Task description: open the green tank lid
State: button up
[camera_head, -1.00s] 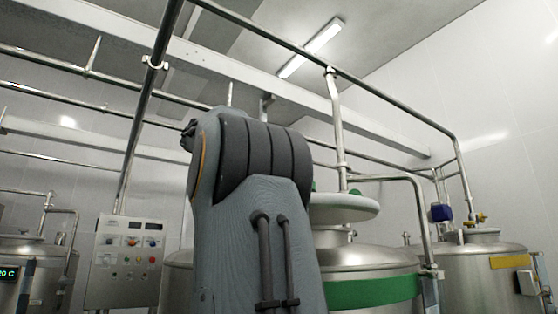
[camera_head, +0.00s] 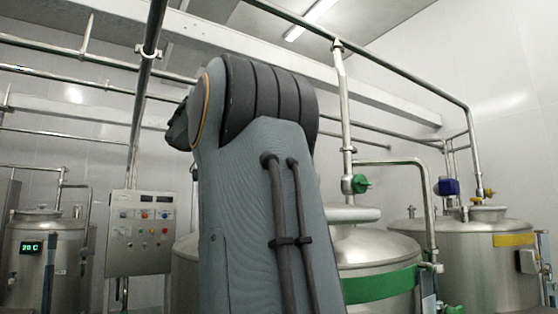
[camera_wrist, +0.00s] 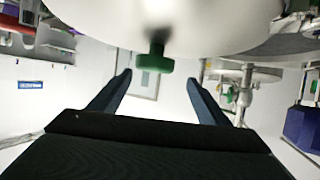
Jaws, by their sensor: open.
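The tank with the green band (camera_head: 380,287) stands behind my arm in the head view. Its pale round lid (camera_head: 355,214) sits on top, partly hidden by my arm; whether it is fully seated cannot be told. In the wrist view a large pale rounded surface (camera_wrist: 215,22), which looks like the lid, fills the top. A green knob (camera_wrist: 154,64) on a dark stem projects from it. My gripper (camera_wrist: 158,77) is open and empty, its fingers spread to either side of the knob. The knob appears around or just past the fingertips, with no visible contact.
A vertical pipe with a green valve (camera_head: 361,184) stands close by the lid. A control panel (camera_head: 140,233) and a tank with a display (camera_head: 45,255) are at left. A yellow-labelled tank (camera_head: 490,265) is at right. Pipes cross overhead.

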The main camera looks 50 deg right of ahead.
jog(key=shift+w+a+r+p, duration=0.15)
jog(key=shift+w+a+p, duration=0.15)
jog(key=shift+p, duration=0.45)
